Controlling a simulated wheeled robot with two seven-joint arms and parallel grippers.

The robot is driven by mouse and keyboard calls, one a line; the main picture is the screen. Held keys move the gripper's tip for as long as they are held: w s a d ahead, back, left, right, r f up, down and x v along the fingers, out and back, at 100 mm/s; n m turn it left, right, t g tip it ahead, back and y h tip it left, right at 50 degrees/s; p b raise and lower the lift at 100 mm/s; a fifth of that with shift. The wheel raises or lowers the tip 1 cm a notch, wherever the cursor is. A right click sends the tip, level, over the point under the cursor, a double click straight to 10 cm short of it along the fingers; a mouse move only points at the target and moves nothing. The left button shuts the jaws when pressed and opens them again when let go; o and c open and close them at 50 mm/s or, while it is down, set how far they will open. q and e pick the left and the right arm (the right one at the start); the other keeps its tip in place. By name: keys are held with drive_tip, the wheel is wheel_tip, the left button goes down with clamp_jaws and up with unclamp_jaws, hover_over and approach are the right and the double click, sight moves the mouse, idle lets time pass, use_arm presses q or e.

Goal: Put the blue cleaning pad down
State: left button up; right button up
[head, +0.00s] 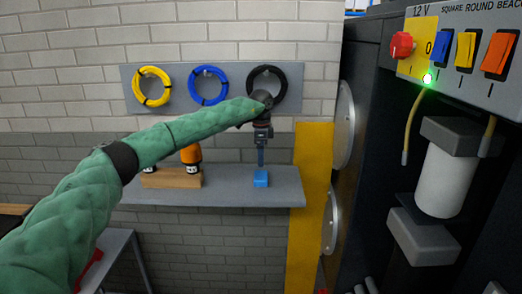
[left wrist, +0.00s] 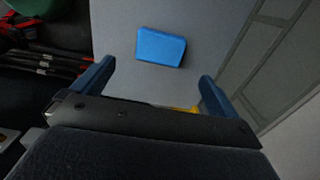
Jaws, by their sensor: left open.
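The blue cleaning pad (head: 261,179) lies on the grey wall shelf (head: 225,194), toward its right part. It also shows in the left wrist view (left wrist: 160,47) as a blue block on the grey surface. My left gripper (head: 261,158) points down just above the pad in the head view. In the left wrist view its two blue fingers (left wrist: 155,82) are spread wide with nothing between them, and the pad lies beyond the fingertips, apart from them. My right gripper is in neither view.
A wooden block (head: 172,178) with an orange-topped item (head: 191,158) stands at the shelf's left. Yellow (head: 152,86), blue (head: 208,86) and black coils hang on a panel above. A yellow post (head: 310,210) and the dark chassis with a switch panel (head: 460,55) stand to the right.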

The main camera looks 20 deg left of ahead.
use_arm(q)
drive_tip(key=shift+r+b, duration=0.35)
drive_tip(key=shift+r, duration=1)
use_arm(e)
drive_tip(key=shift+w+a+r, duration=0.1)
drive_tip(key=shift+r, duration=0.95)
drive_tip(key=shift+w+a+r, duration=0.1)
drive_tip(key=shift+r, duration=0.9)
